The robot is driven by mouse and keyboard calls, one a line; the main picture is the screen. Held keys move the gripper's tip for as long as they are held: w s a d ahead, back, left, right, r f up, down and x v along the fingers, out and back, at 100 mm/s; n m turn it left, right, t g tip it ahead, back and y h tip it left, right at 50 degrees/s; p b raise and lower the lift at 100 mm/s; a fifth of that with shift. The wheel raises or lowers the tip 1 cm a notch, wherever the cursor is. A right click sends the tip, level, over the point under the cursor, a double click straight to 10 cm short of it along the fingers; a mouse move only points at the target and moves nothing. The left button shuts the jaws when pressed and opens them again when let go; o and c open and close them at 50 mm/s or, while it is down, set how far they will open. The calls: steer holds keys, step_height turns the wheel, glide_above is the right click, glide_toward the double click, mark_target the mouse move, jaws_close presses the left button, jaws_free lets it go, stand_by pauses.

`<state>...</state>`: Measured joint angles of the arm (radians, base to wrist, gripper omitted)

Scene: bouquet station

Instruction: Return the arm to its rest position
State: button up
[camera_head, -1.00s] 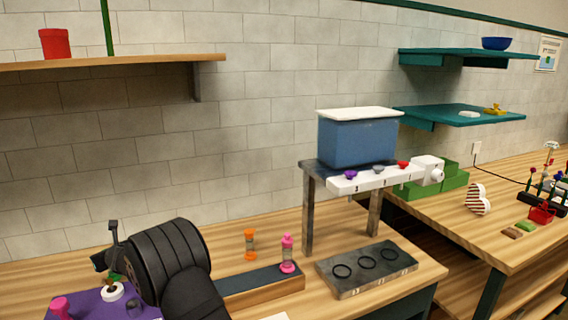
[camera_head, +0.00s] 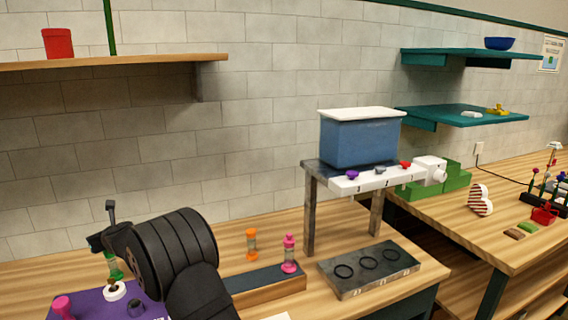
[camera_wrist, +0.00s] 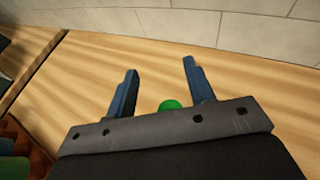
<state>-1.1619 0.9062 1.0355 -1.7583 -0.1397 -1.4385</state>
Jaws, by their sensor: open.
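My gripper (camera_wrist: 160,67) shows two blue-grey fingers in the wrist view. They are apart with nothing gripped between them. A round green thing (camera_wrist: 171,105) shows behind the gripper's edge, mostly hidden. In the head view my black arm is at the lower left, with the gripper end (camera_head: 107,226) above the purple mat (camera_head: 85,308). A green item (camera_head: 113,266) with a white ring-like base (camera_head: 115,291) stands on the mat just below the gripper; its top is hidden.
An orange bottle (camera_head: 251,244) and a pink bottle (camera_head: 289,253) stand right of my arm by a dark-topped block (camera_head: 262,288). A grey plate with rings (camera_head: 368,271) and a stand with a blue tank (camera_head: 358,140) are further right. A wooden shelf (camera_head: 120,61) hangs above left.

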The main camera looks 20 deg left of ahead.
steer(key=shift+r, duration=1.3)
steer(key=shift+f, duration=0.15)
steer(key=shift+f, duration=3.2)
steer(key=shift+r, duration=0.15)
